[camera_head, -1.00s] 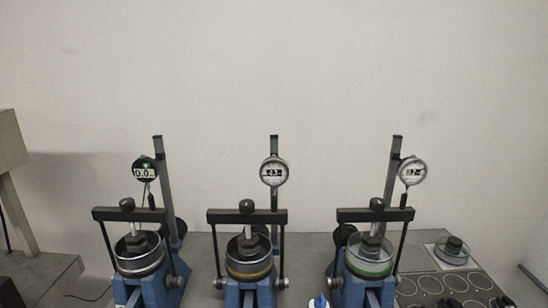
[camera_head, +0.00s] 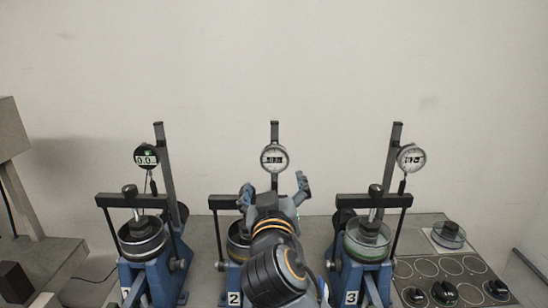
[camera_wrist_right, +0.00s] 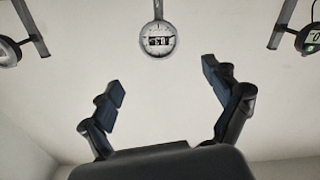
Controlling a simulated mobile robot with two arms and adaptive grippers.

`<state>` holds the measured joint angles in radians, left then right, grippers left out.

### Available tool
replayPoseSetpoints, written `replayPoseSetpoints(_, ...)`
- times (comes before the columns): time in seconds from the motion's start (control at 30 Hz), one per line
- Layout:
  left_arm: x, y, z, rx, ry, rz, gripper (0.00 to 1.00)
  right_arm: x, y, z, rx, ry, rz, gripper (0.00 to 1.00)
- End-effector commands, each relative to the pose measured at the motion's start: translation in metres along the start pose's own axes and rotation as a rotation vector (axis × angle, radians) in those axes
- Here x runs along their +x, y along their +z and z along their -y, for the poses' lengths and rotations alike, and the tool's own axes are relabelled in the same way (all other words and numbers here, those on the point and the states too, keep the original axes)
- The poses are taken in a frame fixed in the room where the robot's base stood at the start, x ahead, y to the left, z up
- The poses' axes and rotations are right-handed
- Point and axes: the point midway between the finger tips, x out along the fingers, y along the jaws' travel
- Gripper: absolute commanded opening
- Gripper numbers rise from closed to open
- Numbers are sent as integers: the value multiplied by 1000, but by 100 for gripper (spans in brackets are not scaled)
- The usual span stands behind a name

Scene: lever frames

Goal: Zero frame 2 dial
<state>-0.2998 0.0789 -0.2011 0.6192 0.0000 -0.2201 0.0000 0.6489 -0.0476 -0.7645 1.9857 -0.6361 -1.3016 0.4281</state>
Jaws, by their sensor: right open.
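My right gripper (camera_head: 275,186) is open and empty, raised in front of frame 2, just below the dial in the head view. In the right wrist view the dial (camera_wrist_right: 158,40) shows beyond and between the spread fingers (camera_wrist_right: 165,95), apart from them. My arm hides much of frame 2's middle. My left gripper is not in view.
The left frame (camera_head: 150,270) carries a dark-faced dial (camera_head: 146,156). The right frame (camera_head: 365,270), marked 3, carries a white dial (camera_head: 411,157). A tray (camera_head: 468,293) with round recesses and dark-knobbed weights stands at the right. The wall behind is bare.

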Motion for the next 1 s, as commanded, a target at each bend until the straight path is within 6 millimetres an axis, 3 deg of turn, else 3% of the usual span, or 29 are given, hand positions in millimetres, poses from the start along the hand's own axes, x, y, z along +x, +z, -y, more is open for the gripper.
replayPoseSetpoints(0.03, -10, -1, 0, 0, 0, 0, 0, 12, -5, -2, -6, 4, 2, 88)
replayPoseSetpoints(0.3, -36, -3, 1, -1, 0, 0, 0, 70, -5, -2, -6, 3, 2, 88)
replayPoseSetpoints(0.5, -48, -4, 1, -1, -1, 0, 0, 98, -2, -1, -2, 2, 3, 88)
replayPoseSetpoints(0.7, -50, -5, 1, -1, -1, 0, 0, 109, 0, -1, 0, 1, 2, 88)
replayPoseSetpoints(0.97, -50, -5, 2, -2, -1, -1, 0, 109, 1, -1, 0, 1, 2, 88)
replayPoseSetpoints(1.0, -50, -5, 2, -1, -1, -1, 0, 109, 1, -1, 0, 0, 2, 80)
